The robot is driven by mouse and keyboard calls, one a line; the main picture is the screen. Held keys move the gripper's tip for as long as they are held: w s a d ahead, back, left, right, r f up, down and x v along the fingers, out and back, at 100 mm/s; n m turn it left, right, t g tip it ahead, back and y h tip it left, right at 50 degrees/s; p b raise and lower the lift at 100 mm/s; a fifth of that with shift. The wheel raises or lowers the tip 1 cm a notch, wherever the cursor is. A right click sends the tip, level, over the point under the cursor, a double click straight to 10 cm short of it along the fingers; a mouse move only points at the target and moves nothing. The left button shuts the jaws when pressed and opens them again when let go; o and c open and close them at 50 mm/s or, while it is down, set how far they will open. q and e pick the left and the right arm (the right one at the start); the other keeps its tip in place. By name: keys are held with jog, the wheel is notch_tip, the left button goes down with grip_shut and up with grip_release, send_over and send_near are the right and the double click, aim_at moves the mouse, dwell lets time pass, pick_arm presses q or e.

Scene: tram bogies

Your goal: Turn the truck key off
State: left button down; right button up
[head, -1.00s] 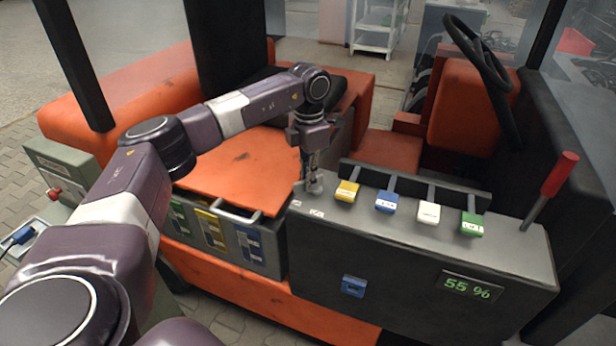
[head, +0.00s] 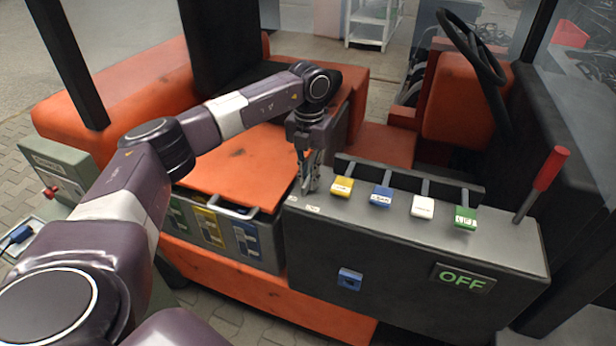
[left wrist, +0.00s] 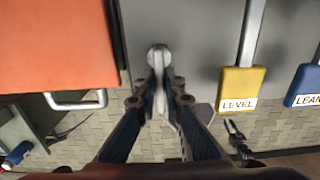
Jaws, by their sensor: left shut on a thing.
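The truck key (left wrist: 156,62) is a pale grey piece on the left end of the grey console top (head: 400,215). My left gripper (head: 309,186) reaches down to it from above. In the left wrist view the fingers of my left gripper (left wrist: 158,92) are closed on the key from both sides. In the head view the fingers mostly hide the key. The console's display (head: 463,279) reads OFF in green. A small dark gripper, seemingly my right one (left wrist: 235,132), shows low in the left wrist view, too small to judge.
Yellow (head: 342,187), blue (head: 381,197), white (head: 422,206) and green (head: 465,218) levers stand right of the key. A red-handled lever (head: 551,169) rises at the console's right end. The orange cover (head: 235,170) lies left of the console.

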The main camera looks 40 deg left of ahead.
pick_arm(q)
jog(key=shift+w+r, duration=0.15)
jog(key=shift+r, duration=0.05)
dwell(0.3)
jog(key=c, duration=2.1)
grip_release()
jog(key=shift+o, duration=0.3)
jog(key=shift+f, duration=0.1)
notch_tip(320, 180, up, 12)
